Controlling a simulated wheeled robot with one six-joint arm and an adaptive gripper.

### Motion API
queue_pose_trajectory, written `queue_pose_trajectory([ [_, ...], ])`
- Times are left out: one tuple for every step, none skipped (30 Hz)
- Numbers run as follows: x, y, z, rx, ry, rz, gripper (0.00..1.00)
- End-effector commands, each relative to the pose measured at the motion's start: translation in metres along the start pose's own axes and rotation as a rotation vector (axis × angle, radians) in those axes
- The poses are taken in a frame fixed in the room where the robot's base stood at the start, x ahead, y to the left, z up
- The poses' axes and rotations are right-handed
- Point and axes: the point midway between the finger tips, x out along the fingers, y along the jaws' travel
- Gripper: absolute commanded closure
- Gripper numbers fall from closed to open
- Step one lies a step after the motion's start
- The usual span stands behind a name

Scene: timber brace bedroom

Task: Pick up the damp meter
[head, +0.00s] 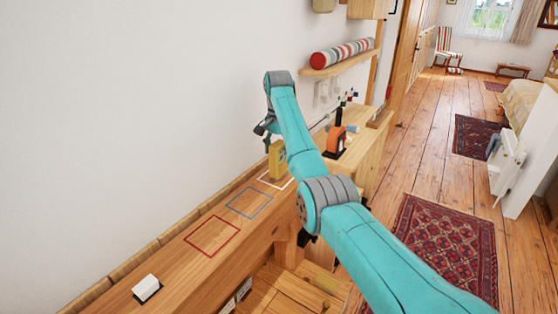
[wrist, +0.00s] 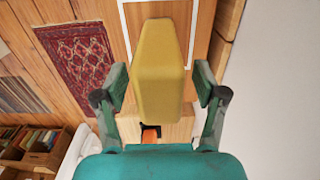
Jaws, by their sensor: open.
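A yellow block-like object, which I take to be the damp meter (head: 277,158), is upright by the white outlined square (head: 287,187) on the wooden bench top. Its lower part is partly behind my arm in the head view. In the wrist view the yellow damp meter (wrist: 160,68) lies between the two fingers of my open gripper (wrist: 161,88), with gaps visible on both sides. In the head view my gripper (head: 265,130) is just above and left of the meter, small and partly hidden by my wrist.
A blue outline (head: 249,203) and a red outline (head: 213,237) mark the bench, with a white block (head: 146,286) near its front end. An orange-and-black tool (head: 336,138) stands beyond the meter. A wall shelf holds a striped roll (head: 343,53). The white wall borders the bench's left.

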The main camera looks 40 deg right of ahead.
Motion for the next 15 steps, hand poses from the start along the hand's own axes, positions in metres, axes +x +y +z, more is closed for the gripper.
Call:
queue_pose_trajectory([
  [0.0007, 0.0001, -0.0001, 0.001, 0.001, -0.001, 0.29],
  [0.0009, 0.0001, -0.0001, 0.001, 0.001, -0.001, 0.29],
  [0.0009, 0.0001, -0.0001, 0.001, 0.001, -0.001, 0.29],
  [0.0008, 0.0001, -0.0001, 0.001, 0.001, -0.001, 0.29],
  [0.0008, 0.0002, -0.0001, 0.001, 0.001, -0.001, 0.29],
  [0.0008, 0.0002, -0.0001, 0.001, 0.001, -0.001, 0.29],
  [0.0009, 0.0002, -0.0001, 0.001, 0.001, 0.0, 0.29],
  [0.0009, 0.0002, -0.0001, 0.001, 0.0, 0.0, 0.37],
  [0.0009, 0.0002, -0.0001, 0.001, 0.0, 0.0, 0.47],
  [0.0009, 0.0002, 0.0, 0.001, 0.0, 0.0, 0.54],
  [0.0009, 0.0002, 0.0, 0.001, 0.0, 0.0, 0.62],
  [0.0009, 0.0002, 0.0, 0.001, 0.0, 0.0, 0.72],
  [0.0009, 0.0002, 0.0, 0.001, 0.0, 0.0, 0.79],
  [0.0009, 0.0002, 0.0, 0.001, 0.0, 0.0, 0.87],
  [0.001, 0.0002, 0.0, 0.001, 0.0, 0.0, 0.94],
])
